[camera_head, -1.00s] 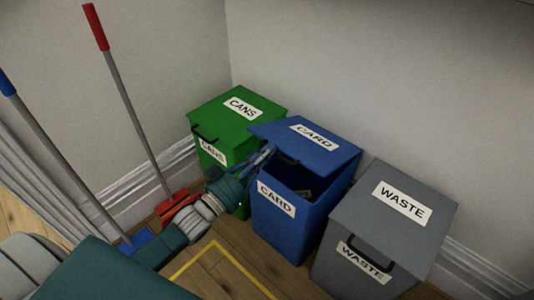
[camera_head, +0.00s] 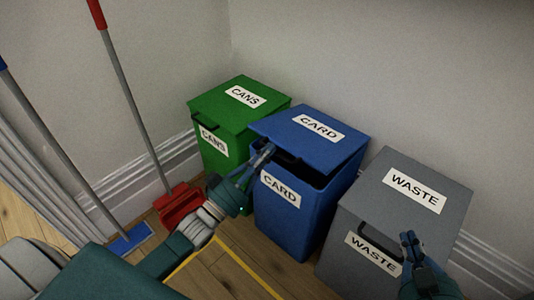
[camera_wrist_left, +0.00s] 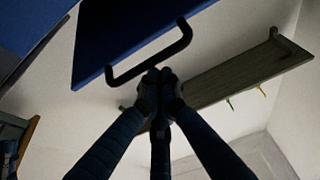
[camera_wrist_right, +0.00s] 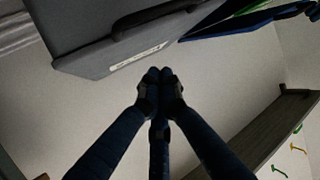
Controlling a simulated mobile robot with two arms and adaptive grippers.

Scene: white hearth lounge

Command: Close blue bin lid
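The blue CARD bin (camera_head: 293,212) stands between the green and grey bins. Its lid (camera_head: 318,136) is partly open, tilted, with a dark gap under the front edge. The lid's black handle (camera_head: 288,157) is at its front left; it also shows in the left wrist view (camera_wrist_left: 150,60). My left gripper (camera_head: 266,150) is at the lid's front left beside the handle. Its fingertips are together (camera_wrist_left: 158,75), at or very near the handle bar; contact is unclear. My right gripper (camera_head: 408,238) is in front of the grey bin, fingertips together and empty (camera_wrist_right: 160,74).
The green CANS bin (camera_head: 229,108) stands left of the blue bin and the grey WASTE bin (camera_head: 400,200) right of it, both with lids down. A red broom (camera_head: 180,203) and a blue-headed one (camera_head: 130,240) lean at the left wall. Yellow tape (camera_head: 250,262) marks the floor.

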